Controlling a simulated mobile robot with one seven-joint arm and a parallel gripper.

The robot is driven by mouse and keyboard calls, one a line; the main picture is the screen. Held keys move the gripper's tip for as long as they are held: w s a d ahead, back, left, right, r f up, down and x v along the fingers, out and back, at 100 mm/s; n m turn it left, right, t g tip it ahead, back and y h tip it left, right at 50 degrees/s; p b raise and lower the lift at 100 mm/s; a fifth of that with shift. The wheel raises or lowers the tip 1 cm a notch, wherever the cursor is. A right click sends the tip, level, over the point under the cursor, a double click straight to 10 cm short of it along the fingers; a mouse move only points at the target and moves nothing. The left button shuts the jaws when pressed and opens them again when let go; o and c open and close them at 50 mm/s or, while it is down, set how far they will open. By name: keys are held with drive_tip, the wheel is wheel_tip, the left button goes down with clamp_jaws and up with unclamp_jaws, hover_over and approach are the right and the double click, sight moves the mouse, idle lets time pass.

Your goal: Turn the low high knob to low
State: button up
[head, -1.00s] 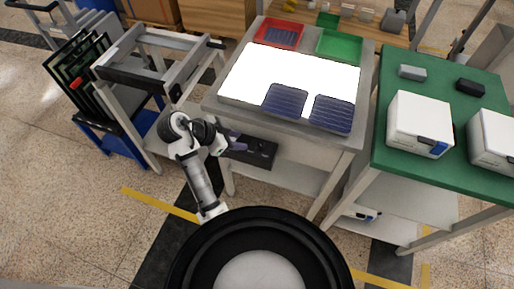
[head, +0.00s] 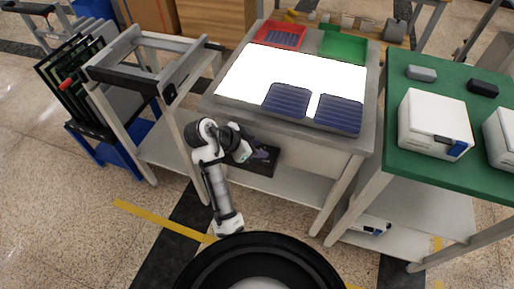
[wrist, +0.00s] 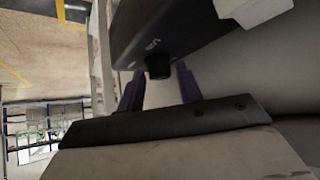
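A dark control box (head: 262,171) hangs under the front edge of the light table. In the wrist view the box (wrist: 185,22) fills the upper middle, with a round black knob (wrist: 158,66) on its face. A small white label sits beside the knob, too small to read surely. My gripper (wrist: 159,76) is open, with one purple finger on each side of the knob and visible gaps between. In the head view my gripper (head: 264,154) is in front of the box and hides the knob. The knob's setting cannot be told.
The light table (head: 225,108) carries two dark blue solar panels (head: 287,101), a red tray (head: 259,36) and a green tray (head: 322,50). A grey frame stand (head: 150,72) is at left. A green-topped bench (head: 390,150) with white boxes is at right.

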drive_tip(key=c, duration=0.7)
drive_tip(key=n+t+y+p, duration=0.1)
drive_tip(key=n, duration=0.1)
drive_tip(key=n+t+y+p, duration=0.1)
drive_tip(key=n, duration=0.1)
drive_tip(key=n+t+y+p, duration=0.1)
drive_tip(key=n, duration=0.1)
drive_tip(key=shift+s+d+r+n+t+y, duration=0.1)
drive_tip(key=shift+s+d+n+t+y, duration=0.2)
drive_tip(key=shift+t, duration=0.1)
drive_tip(key=n+y+p, duration=0.1)
drive_tip(key=n, duration=0.1)
drive_tip(key=n+y+p, duration=0.2)
drive_tip(key=n+t+y+p, duration=0.1)
drive_tip(key=n, duration=0.1)
drive_tip(key=shift+d+y, duration=0.3)
drive_tip(key=shift+y, duration=0.1)
drive_tip(key=shift+d+n+g+y+p, duration=0.15)
drive_tip(key=shift+n+g+y+p, duration=0.15)
drive_tip(key=shift+n+y+p, duration=1.6)
drive_tip(key=shift+f+n+b, duration=0.2)
drive_tip(key=shift+n+b, duration=0.35)
drive_tip(key=shift+n, duration=0.05)
